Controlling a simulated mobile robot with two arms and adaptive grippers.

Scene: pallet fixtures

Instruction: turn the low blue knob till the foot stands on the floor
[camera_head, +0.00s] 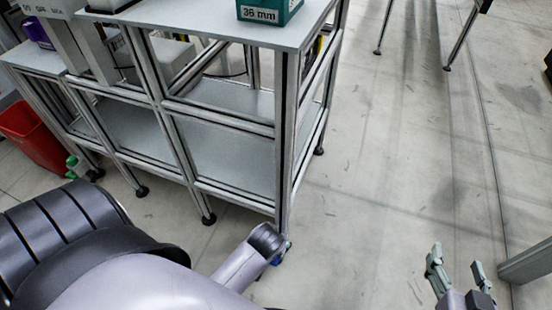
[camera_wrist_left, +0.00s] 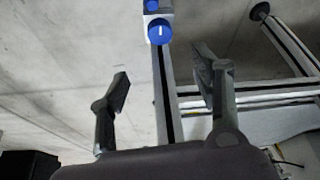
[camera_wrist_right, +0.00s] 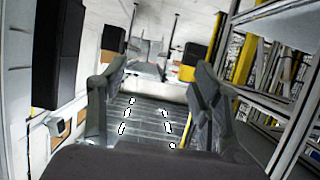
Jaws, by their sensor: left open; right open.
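The blue knob (camera_wrist_left: 162,31), with a white mark on its face, sits at the end of an aluminium leg (camera_wrist_left: 165,95) in the left wrist view. A second blue part (camera_wrist_left: 152,5) shows just beyond it, cut by the frame edge. In the head view a bit of blue (camera_head: 277,261) shows low at the bench's near corner leg. My left gripper (camera_wrist_left: 162,82) is open, its fingers on either side of the leg in the picture; the knob appears beyond the fingertips, not gripped. The foot under this leg cannot be made out. My right gripper (camera_head: 457,262) is open and empty.
The aluminium bench (camera_head: 225,147) carries a green box (camera_head: 268,10) marked 36 mm. Its other legs end in black feet (camera_head: 208,219). A red bin (camera_head: 38,135) stands at left. The floor (camera_head: 400,150) right of the bench is clear; a grey beam (camera_head: 528,262) lies at far right.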

